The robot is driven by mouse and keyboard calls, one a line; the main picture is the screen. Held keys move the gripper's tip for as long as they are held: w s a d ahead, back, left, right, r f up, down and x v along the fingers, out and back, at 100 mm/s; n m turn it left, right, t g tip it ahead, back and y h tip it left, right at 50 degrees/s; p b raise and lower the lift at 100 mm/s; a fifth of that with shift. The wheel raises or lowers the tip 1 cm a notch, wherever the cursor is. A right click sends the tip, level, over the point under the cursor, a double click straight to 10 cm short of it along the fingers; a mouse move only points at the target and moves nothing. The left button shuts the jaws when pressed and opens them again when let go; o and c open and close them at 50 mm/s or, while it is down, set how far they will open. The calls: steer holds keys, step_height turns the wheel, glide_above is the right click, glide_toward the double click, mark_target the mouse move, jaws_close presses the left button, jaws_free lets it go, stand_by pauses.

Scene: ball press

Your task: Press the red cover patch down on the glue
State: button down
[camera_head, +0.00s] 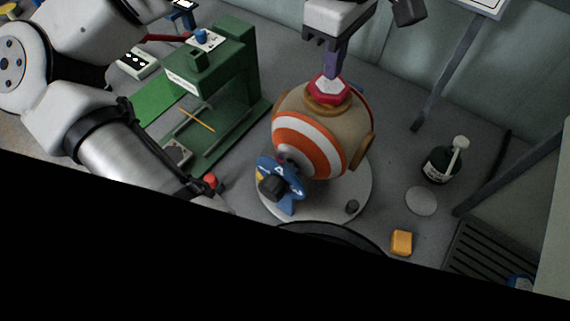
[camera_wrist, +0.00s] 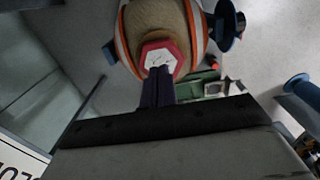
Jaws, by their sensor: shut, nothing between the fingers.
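The red cover patch (camera_head: 327,88) lies on top of the tan, orange and white ball (camera_head: 322,125). It is a red six-sided patch with a white middle, and it also shows in the wrist view (camera_wrist: 160,57). My gripper (camera_head: 329,76) is directly above the patch with its purple fingers pointing down. The fingers are shut and empty. In the wrist view the fingertips (camera_wrist: 159,68) overlap the white middle of the patch; they look to be at or very near its surface. Contact is not certain. Any glue under the patch is hidden.
The ball sits on a round grey base (camera_head: 350,190) with a blue hand wheel (camera_head: 280,177) at its front. A green press (camera_head: 215,85) stands left. A dark glue pot with a brush (camera_head: 440,163), a white disc (camera_head: 421,201) and a yellow block (camera_head: 402,242) are at right.

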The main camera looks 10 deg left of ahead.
steer(key=shift+r+p, duration=2.05)
steer(key=shift+r, duration=0.55)
step_height(320, 180, up, 2)
steer(key=shift+r, duration=0.1)
